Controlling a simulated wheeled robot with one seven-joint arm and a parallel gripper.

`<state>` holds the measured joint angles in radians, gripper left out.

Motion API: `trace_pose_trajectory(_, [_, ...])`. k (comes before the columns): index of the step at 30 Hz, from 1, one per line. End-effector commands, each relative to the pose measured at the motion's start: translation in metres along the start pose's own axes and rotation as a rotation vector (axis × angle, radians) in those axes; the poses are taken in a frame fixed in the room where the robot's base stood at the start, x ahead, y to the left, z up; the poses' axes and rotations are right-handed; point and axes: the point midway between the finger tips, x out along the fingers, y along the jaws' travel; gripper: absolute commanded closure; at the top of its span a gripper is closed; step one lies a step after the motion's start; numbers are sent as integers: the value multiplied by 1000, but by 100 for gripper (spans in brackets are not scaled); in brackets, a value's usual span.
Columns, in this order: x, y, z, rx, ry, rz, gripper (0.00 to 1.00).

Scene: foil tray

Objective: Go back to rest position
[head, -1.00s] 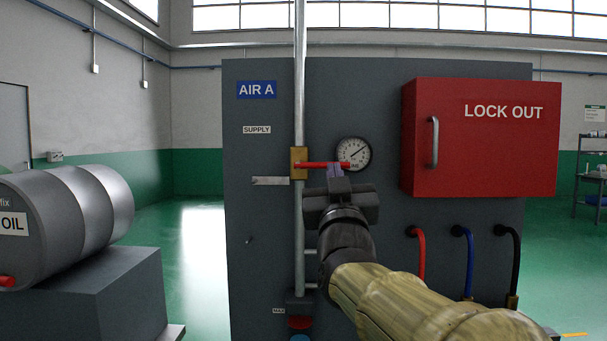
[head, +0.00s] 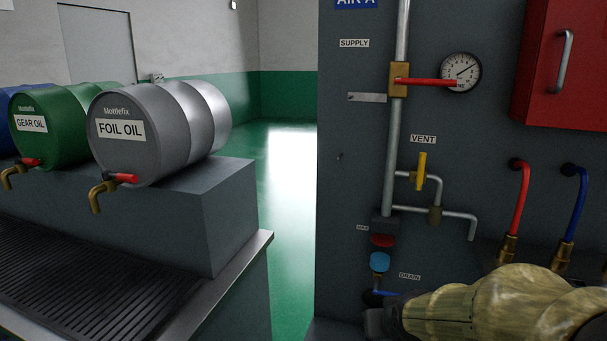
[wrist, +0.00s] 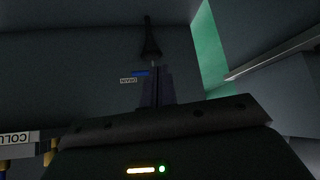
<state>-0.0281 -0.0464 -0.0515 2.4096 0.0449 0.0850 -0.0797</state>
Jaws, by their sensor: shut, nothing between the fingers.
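My gripper (wrist: 156,90) is shut and empty; its fingers show dark in the middle of the wrist view. In the head view only my forearm and the dark gripper body show at the bottom right, low in front of the grey AIR A panel (head: 345,250); the fingertips cannot be made out there. The gripper is below the red supply lever (head: 425,82), apart from it. That lever lies level across the vertical pipe, pointing right. In the wrist view a blue part (wrist: 140,73) and an upside-down DRAIN label (wrist: 129,81) show close to the fingers.
A yellow vent handle (head: 421,171) stands upright on the panel. Red (head: 522,205) and blue (head: 578,205) hoses hang right. Green floor (head: 290,220) lies between.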

Motion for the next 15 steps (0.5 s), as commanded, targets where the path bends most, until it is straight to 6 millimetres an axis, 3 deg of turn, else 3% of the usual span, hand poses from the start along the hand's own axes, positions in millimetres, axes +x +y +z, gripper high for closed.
trace_pose_trajectory(3, [6, -5, 52, 4, -169, -13, 100])
trace_pose_trajectory(11, [-2, -11, 141, 12, -467, -13, 100])
trace_pose_trajectory(15, [-22, -10, 124, 14, -467, -12, 100])
